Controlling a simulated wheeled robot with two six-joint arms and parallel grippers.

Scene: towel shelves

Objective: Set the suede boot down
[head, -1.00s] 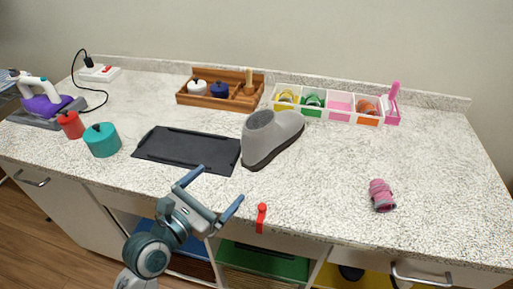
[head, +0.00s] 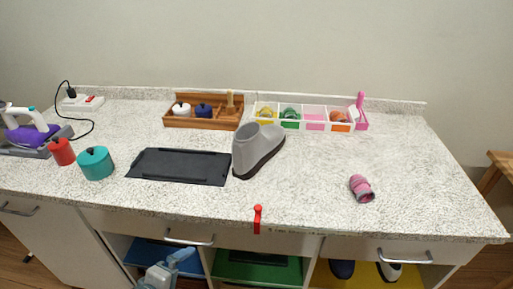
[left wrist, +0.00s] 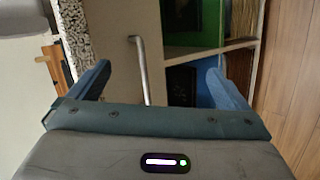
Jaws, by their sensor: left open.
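The grey suede boot (head: 258,150) stands upright on the speckled counter, just right of the black tray (head: 180,166), its toe pointing to the back right. My left gripper (head: 180,260) is low in front of the counter, below its front edge and well away from the boot. In the left wrist view my left gripper (left wrist: 158,82) has its two blue fingers wide apart with nothing between them. Behind them are a drawer handle and shelf compartments. My right gripper is not in view.
A wooden box (head: 204,112) and a white divided organizer (head: 303,117) stand at the back. Red (head: 61,151) and teal (head: 96,162) pots and an iron (head: 30,135) are at the left. A pink rolled item (head: 361,188) lies at the right. A red-handled object (head: 257,219) is at the front edge.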

